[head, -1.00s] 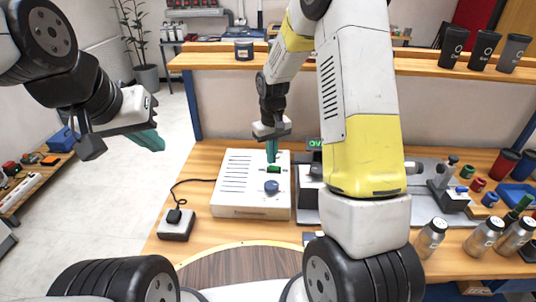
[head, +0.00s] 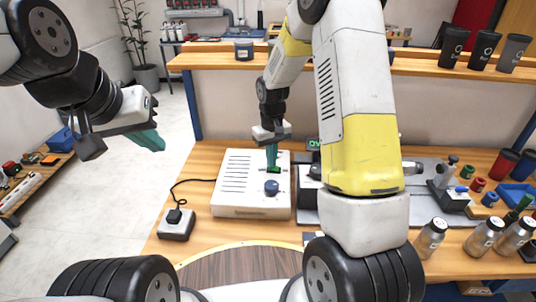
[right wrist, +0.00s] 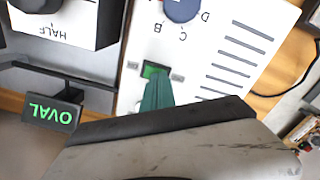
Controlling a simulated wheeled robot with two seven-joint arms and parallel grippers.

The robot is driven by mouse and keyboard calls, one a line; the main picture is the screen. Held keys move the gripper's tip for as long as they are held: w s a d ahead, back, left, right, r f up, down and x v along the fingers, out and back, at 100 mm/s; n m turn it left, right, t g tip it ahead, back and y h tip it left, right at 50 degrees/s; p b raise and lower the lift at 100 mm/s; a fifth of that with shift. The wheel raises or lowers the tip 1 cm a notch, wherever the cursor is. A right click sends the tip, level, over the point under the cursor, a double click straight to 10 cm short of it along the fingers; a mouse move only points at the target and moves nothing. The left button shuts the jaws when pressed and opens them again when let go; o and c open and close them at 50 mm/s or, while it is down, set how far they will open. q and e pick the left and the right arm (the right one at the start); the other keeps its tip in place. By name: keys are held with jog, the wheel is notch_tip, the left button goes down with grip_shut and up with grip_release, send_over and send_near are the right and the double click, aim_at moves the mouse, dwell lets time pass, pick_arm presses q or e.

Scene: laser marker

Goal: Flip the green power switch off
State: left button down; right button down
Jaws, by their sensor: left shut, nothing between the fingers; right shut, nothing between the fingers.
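The green power switch (right wrist: 153,72) sits on top of a white control box (head: 235,185), in front of a blue knob (head: 271,187) in the right wrist view. My right gripper (head: 272,163) is shut and empty, pointing down with its teal fingertips at the switch. In the right wrist view the fingertips (right wrist: 156,82) overlap the near edge of the switch; I cannot tell for sure whether they touch it. The fingers hide most of the switch in the head view. My left gripper (head: 150,140) is shut and empty, in the air left of the table.
A small dark-topped box (head: 176,224) with a cable stands left of the control box. A sign reading OVAL (right wrist: 52,112) and a grey machine stand right of it. Steel bottles (head: 430,236) and cups (head: 508,163) are at the right of the wooden table.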

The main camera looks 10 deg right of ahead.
jog(key=shift+f, duration=0.25)
jog(key=shift+r, duration=3.5)
jog(key=s+d+r+m+t+y, duration=0.1)
jog(key=s+d+r+m+t, duration=0.15)
jog(key=s+r, duration=1)
jog(key=s+r+t, duration=0.2)
jog(key=s+r, duration=0.1)
jog(key=s, duration=0.2)
jog(key=s+r+t+y, duration=0.1)
jog(key=s+r, duration=0.3)
jog(key=s, duration=0.2)
jog(key=shift+s+m+t, duration=0.3)
jog(key=shift+m+t, duration=0.05)
jog(key=shift+d, duration=0.1)
